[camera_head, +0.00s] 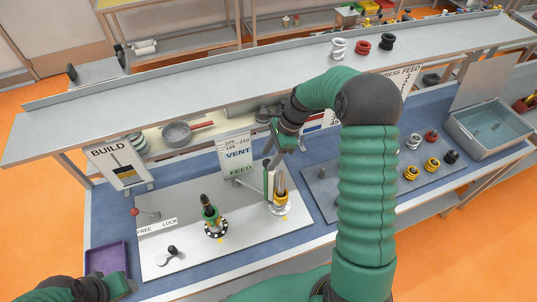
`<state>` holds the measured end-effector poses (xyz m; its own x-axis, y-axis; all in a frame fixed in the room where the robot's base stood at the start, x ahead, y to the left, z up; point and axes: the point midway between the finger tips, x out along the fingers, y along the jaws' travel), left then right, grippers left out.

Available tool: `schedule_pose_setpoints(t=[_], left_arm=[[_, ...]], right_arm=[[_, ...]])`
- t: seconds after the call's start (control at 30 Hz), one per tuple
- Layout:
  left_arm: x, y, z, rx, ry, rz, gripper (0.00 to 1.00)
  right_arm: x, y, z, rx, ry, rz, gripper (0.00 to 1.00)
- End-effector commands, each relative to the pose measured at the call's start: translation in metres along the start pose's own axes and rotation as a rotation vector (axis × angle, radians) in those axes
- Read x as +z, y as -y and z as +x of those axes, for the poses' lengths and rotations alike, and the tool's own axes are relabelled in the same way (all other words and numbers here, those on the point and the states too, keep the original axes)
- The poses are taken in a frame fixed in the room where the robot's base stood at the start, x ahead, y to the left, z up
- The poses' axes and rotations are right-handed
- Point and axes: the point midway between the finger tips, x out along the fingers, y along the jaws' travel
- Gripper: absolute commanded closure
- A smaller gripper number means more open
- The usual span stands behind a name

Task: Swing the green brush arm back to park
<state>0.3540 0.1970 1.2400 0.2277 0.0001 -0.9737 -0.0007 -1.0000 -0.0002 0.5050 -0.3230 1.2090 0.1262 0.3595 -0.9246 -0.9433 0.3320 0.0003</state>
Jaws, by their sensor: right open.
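What looks like the green brush arm (269,183) stands upright on the white board, close to the left side of a metal and yellow screw stack (281,198). My right gripper (274,154) points down from above, over the top of the green piece. It is open, and I cannot tell whether it touches the piece.
A FREE/LOCK lever (146,214) and purple tray (107,259) are at left. Coloured rings (411,172) and a grey bin (489,128) are at right. A raised shelf (200,88) crosses behind.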

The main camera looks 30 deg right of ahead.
Motion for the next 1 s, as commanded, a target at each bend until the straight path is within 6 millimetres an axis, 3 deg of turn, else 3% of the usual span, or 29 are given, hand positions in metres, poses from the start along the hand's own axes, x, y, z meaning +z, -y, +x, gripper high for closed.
schedule_pose_setpoints(t=[0.17, 0.4, 0.77, 1.0], left_arm=[[-0.001, 0.000, -0.006, 0.000, 0.000, 0.000, 0.53], [-0.001, 0.000, -0.005, 0.000, 0.000, 0.000, 0.53], [-0.001, 0.000, -0.005, 0.000, 0.000, -0.001, 0.53], [-0.001, 0.000, -0.005, 0.000, 0.000, -0.001, 0.53]], right_arm=[[-0.002, 0.001, 0.016, 0.002, 0.002, 0.001, 0.50], [-0.003, 0.002, 0.018, 0.001, 0.002, 0.001, 0.50], [-0.001, 0.001, 0.017, -0.002, 0.000, 0.000, 0.98], [0.000, 0.002, 0.016, -0.003, 0.002, -0.002, 1.00]])
